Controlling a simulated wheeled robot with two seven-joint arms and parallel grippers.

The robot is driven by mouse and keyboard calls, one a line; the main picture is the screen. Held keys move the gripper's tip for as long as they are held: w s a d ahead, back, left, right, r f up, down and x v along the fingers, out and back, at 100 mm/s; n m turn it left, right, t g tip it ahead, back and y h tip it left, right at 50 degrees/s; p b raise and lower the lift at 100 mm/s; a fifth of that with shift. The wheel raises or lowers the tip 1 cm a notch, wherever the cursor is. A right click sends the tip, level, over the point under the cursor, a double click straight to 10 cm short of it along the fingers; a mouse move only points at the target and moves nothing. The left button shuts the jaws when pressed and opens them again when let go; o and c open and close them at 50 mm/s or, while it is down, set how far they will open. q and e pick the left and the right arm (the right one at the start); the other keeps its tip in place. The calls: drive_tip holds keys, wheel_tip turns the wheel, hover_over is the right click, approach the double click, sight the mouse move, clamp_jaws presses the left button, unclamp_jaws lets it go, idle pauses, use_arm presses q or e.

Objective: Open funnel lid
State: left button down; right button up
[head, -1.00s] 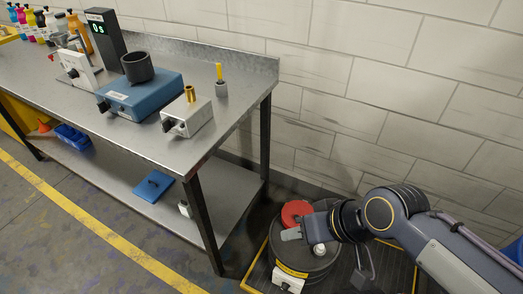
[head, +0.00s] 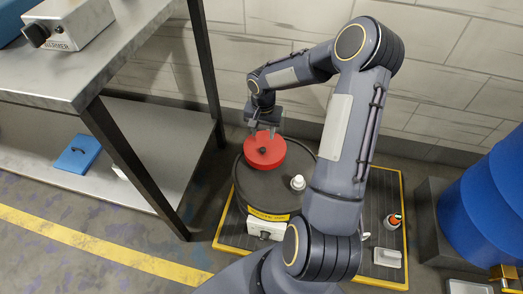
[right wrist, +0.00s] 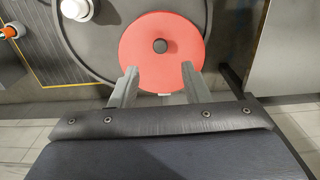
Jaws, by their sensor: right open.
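The funnel lid is a round red disc (head: 265,152) with a small dark knob at its centre, lying on top of a dark drum (head: 250,190). My right gripper (head: 263,131) is at the far edge of the lid, its fingers pointing at it. In the right wrist view the red lid (right wrist: 160,28) lies ahead, and the two fingers of my right gripper (right wrist: 159,76) stand apart over its near edge with nothing between them. I cannot tell whether the fingers touch the lid. My left gripper is not in view.
A white cap (head: 298,182) stands on the drum beside the lid. The drum stands on a yellow-edged mat (head: 378,256) with a small white-and-orange bottle (head: 393,221). A metal table (head: 80,75) is at left, a blue barrel (head: 490,200) at right, a tiled wall behind.

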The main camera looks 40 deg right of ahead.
sight(263, 149)
wheel_tip(263, 149, down, 8)
drive_tip(key=shift+w+f+b, duration=0.1)
drive_tip(key=shift+f+b, duration=0.1)
drive_tip(key=shift+b, duration=0.95)
clamp_jaws()
